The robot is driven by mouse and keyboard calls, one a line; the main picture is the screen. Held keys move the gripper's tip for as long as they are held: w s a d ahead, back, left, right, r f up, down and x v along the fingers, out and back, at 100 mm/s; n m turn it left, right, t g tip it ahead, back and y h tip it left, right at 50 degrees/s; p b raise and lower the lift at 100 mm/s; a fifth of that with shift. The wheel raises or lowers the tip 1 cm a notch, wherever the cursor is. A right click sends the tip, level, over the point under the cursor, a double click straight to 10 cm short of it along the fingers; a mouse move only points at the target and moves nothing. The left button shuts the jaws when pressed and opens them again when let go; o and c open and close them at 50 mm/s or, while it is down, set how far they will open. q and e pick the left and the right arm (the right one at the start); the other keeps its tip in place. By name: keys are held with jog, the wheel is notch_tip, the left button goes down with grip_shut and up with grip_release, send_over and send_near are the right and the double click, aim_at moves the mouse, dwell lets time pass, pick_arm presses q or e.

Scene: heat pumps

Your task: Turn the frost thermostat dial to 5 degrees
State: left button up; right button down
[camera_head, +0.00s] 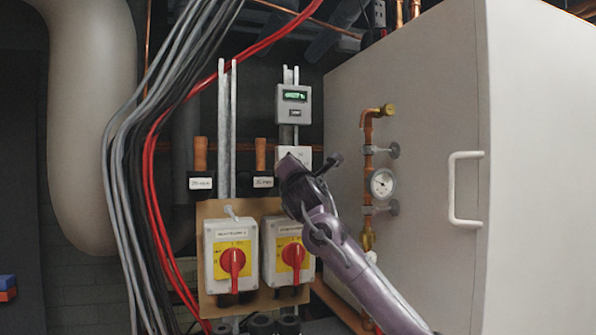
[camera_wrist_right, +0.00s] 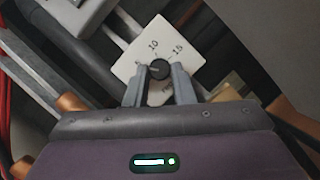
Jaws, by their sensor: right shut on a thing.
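In the head view the thermostat (camera_head: 304,153) is mostly hidden behind my right gripper (camera_head: 290,166). In the wrist view the two grey fingers of my right gripper (camera_wrist_right: 159,78) are shut on the dial, one on each side. The pointer mark on the dial is too small to read. The lower plate is partly covered by the fingers. My left gripper is in neither view.
A grey meter box (camera_head: 294,104) with a green display is just above the thermostat. Two red-handled isolator switches (camera_head: 231,255) stand below. A copper pipe with a round gauge (camera_head: 382,183) and a white cabinet (camera_head: 432,110) are to the right. Cables (camera_head: 120,160) hang at left.

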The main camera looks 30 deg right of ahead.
jog(key=shift+m+g+h, duration=0.3)
jog(key=shift+m, duration=0.6)
jog(key=c, duration=1.2)
grip_release()
jog(key=shift+c, duration=0.2)
jog(key=b+v, duration=0.4)
jog(key=v, duration=0.3)
jog(key=shift+f+b, duration=0.1)
jog(key=shift+b, duration=0.25)
jog(key=shift+s+a, duration=0.2)
jog(key=shift+s, duration=0.2)
